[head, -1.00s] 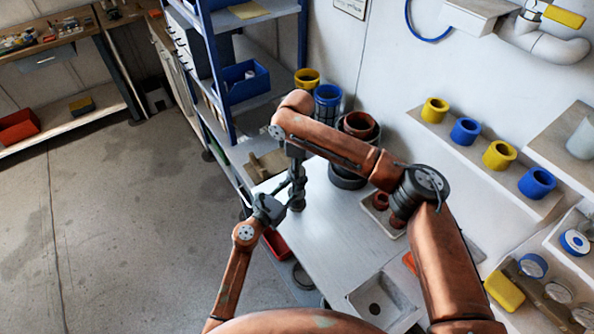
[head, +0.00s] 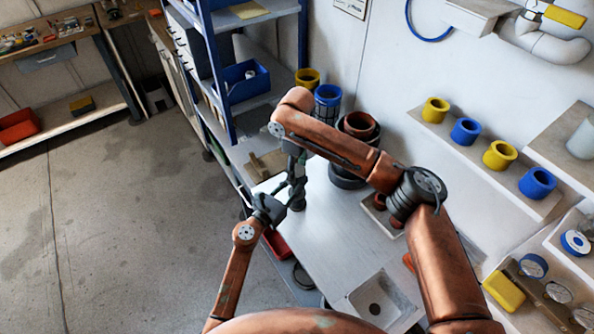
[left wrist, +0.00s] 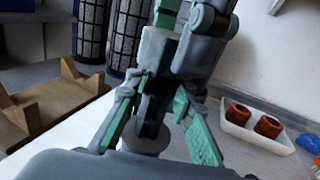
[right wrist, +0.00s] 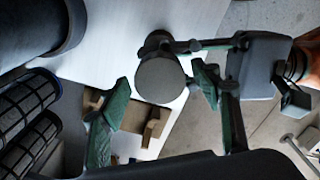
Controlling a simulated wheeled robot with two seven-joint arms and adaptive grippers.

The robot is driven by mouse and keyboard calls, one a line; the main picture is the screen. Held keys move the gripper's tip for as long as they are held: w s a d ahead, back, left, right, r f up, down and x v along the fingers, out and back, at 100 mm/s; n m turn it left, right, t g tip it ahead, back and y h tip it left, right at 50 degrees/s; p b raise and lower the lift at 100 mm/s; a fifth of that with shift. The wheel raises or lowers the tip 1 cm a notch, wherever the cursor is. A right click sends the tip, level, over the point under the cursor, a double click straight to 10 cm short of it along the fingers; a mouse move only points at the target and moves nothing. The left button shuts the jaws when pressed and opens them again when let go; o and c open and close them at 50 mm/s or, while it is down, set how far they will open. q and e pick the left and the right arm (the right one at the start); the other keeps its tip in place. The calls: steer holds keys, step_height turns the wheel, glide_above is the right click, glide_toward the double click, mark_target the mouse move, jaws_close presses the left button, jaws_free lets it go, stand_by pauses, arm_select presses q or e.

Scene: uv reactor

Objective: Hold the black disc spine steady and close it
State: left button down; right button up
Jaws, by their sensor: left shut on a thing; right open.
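The black disc spine (head: 298,203) stands upright near the left edge of the white table, mostly hidden by my grippers in the head view. In the right wrist view its round grey end (right wrist: 160,78) faces the camera. My left gripper (head: 287,199) comes in low from the left and is shut on the spine's side. My right gripper (head: 297,182) points down directly above the spine. In the right wrist view its green-padded fingers (right wrist: 160,95) are spread on either side of the spine's end, with gaps visible. Whether the spine is closed cannot be told.
Dark cylinders (head: 350,165) stand behind on the table, close to my right forearm. A wooden cradle (left wrist: 55,100) lies behind the spine. A white tray with red-brown cups (left wrist: 255,125) is to the right. A blue shelf rack (head: 225,75) borders the left.

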step_height(320, 180, up, 4)
steer(key=shift+f, duration=0.15)
step_height(320, 180, up, 4)
steer(key=shift+f+n, duration=0.25)
steer(key=shift+n, duration=0.95)
steer(key=shift+f, duration=4.05)
steer(key=shift+c, duration=0.4)
